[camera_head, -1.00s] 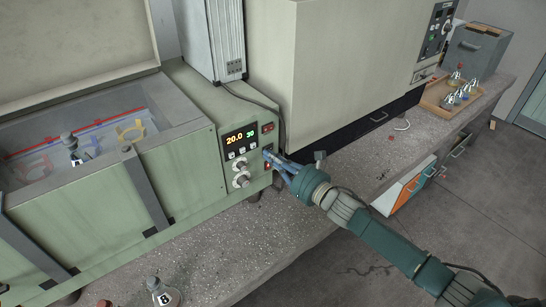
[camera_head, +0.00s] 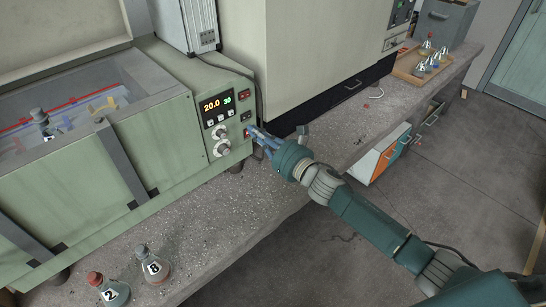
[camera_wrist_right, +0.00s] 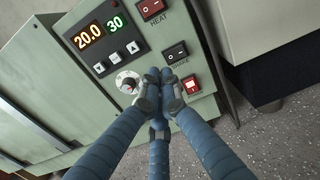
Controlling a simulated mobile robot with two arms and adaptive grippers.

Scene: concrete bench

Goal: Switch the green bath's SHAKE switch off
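The green bath (camera_head: 165,150) stands on the bench at left, its control panel facing my right arm. Its display reads 20.0 and 30. In the right wrist view, the SHAKE switch (camera_wrist_right: 176,52) is a dark rocker between the red HEAT switch (camera_wrist_right: 151,9) above and a lit red switch (camera_wrist_right: 190,85) below. The SHAKE switch also shows in the head view (camera_head: 246,116). My right gripper (camera_head: 252,131) has its blue fingers drawn together, empty, their tips just below and left of SHAKE in the wrist view (camera_wrist_right: 163,77). Contact cannot be told. My left gripper is out of view.
Flasks marked 2 (camera_head: 114,292) and 8 (camera_head: 155,268) stand on the bench in front of the bath. A large beige machine (camera_head: 310,45) is right of it. A wooden tray (camera_head: 408,66) with several flasks is at the far right. The bench between is mostly clear.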

